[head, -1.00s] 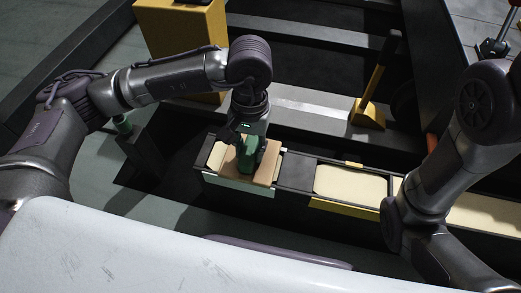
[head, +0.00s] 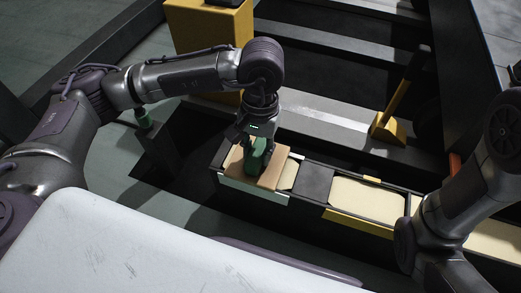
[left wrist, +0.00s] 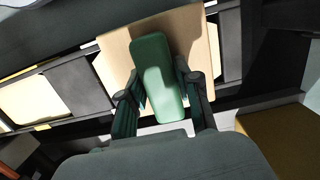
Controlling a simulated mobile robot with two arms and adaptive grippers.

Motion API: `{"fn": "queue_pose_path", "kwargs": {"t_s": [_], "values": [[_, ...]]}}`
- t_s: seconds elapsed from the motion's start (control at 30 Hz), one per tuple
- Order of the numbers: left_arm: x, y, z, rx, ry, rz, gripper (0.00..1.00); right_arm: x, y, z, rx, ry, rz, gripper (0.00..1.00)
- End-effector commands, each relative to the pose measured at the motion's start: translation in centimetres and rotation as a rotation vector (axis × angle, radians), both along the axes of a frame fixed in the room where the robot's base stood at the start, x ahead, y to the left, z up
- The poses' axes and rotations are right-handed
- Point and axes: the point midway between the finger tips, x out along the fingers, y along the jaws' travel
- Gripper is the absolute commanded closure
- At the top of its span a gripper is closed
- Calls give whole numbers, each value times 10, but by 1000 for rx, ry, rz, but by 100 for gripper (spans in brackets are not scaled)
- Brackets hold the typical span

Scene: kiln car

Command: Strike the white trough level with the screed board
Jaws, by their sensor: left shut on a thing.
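The screed board (head: 272,170) is a wooden board with a green grip handle (head: 256,158). My left gripper (head: 253,148) is shut on this handle; the left wrist view shows a finger on each side of the green handle (left wrist: 157,80). The board lies across the left part of the white trough (head: 255,191), at or very near its rim. Pale fill shows in the trough to the right of the board (head: 289,175). The board hides the fill beneath it. My right arm enters from the right, but its gripper is not visible.
A yellow trough (head: 350,223) with pale fill stands to the right, past a dark spacer (head: 315,182). A yellow box (head: 208,28) stands at the back left. Dark gaps lie between the beams.

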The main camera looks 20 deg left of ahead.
Motion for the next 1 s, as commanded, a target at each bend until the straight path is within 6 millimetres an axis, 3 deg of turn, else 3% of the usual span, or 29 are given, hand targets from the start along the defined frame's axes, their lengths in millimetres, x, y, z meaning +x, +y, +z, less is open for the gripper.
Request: {"fn": "queue_pose_path", "kwargs": {"t_s": [0.5,1.0], "values": [[2,44,-1,1,-1,1,95,0,0,-12,0,0,0,60],[2,45,5,1,-1,0,95,0,0,-8,0,0,0,60]]}}
